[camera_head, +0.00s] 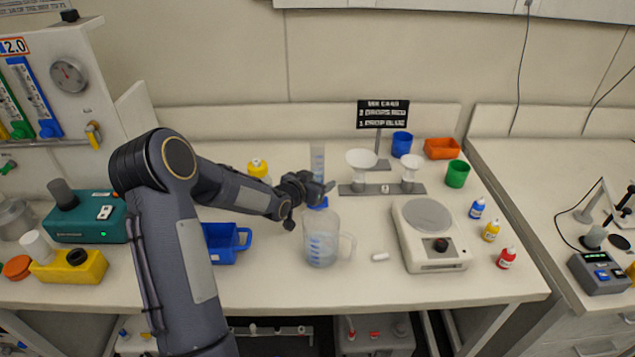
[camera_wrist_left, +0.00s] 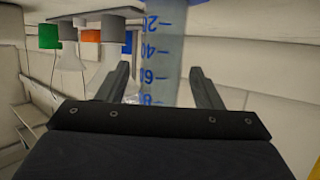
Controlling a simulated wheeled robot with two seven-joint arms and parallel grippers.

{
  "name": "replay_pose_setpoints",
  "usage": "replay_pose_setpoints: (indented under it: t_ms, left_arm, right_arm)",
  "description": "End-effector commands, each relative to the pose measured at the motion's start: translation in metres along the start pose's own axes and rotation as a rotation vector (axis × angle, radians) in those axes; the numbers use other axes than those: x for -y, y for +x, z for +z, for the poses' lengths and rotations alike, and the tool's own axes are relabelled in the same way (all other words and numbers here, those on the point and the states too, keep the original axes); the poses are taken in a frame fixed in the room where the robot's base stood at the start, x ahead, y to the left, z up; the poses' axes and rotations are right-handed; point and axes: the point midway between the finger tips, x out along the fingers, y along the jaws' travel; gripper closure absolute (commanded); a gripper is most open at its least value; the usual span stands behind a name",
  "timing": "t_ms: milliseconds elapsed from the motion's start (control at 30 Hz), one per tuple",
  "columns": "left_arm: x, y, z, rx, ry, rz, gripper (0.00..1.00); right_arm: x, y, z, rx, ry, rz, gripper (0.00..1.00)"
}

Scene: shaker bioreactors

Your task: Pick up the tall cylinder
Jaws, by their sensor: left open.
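The tall cylinder (camera_head: 317,158) is clear with a blue base and stands upright on the bench, behind the measuring jug. Its lower part is partly hidden by my left gripper (camera_head: 322,188), which is right at it. In the left wrist view, the cylinder (camera_wrist_left: 168,40) with blue graduation marks shows upside down. It lies between the two spread fingers of my left gripper (camera_wrist_left: 160,75) or just beyond their tips; I cannot tell which. The left gripper is open and not closed on it. My right gripper is not in view.
A clear jug (camera_head: 322,245) stands just in front of the cylinder. A funnel stand (camera_head: 383,189) is close on its right, a yellow-capped bottle (camera_head: 257,168) and blue bin (camera_head: 222,245) on its left. A scale (camera_head: 430,235) stands front right. Bare bench lies behind the cylinder.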

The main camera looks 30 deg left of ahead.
Motion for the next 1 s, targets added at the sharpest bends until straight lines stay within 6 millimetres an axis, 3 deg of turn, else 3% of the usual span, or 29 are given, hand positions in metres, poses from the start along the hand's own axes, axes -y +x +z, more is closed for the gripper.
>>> replay_pose_setpoints:
  t_ms: [200,600,1000]
  left_arm:
    - [0.000,0.000,0.000,0.000,0.001,-0.001,0.43]
    - [0.000,0.000,-0.001,-0.002,0.001,-0.001,0.93]
    - [0.001,-0.003,-0.010,-0.005,0.003,-0.001,0.93]
  right_arm:
    - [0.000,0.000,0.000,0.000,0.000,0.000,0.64]
    - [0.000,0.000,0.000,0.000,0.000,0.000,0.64]
    - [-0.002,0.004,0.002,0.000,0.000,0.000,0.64]
